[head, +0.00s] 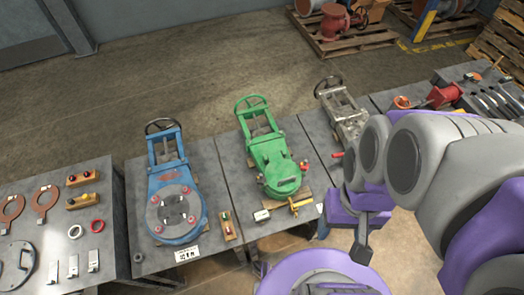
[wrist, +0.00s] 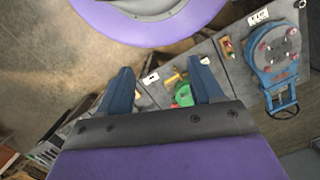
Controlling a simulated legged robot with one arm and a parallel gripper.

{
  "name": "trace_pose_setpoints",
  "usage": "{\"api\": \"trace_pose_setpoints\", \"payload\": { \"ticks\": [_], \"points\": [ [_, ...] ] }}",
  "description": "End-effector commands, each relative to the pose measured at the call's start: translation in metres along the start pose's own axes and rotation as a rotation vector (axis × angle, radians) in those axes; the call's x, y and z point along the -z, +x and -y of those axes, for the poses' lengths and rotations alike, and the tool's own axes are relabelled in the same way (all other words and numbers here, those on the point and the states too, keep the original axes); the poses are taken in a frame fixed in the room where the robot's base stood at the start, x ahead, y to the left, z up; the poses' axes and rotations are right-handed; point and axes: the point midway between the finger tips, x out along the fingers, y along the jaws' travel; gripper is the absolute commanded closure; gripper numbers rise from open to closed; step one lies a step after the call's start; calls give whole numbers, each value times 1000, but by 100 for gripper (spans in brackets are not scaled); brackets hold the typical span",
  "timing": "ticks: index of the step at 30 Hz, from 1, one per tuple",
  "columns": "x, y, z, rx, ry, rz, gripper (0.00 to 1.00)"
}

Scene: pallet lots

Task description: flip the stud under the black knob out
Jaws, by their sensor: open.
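My gripper (head: 342,234) is over the floor side of the tables in the head view, low and right of centre. Its two dark blue fingers stand wide apart and empty in the wrist view (wrist: 162,88). A blue valve (head: 158,182) with a round flange, red-and-white studs and a dark handwheel lies on the table left of centre. It also shows at right in the wrist view (wrist: 265,68). A wooden block (head: 226,226) with small coloured knobs lies right of the flange. I cannot make out for certain a black knob with a stud under it.
A green valve (head: 272,160) and a grey valve (head: 342,112) lie on tables to the right. A brass tee-shaped piece (head: 295,206) sits before the green one. The left table (head: 110,240) holds rings, plates and knobbed blocks.

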Motion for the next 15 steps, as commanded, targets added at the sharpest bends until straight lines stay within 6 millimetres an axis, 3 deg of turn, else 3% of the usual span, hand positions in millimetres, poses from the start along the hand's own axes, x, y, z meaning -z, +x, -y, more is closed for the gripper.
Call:
{"api": "trace_pose_setpoints", "payload": {
  "ticks": [8, 15],
  "points": [
    [14, 0, 9, 29, -51, 11, 62],
    [47, -2, 31, 104, -160, 27, 85]
  ]
}}
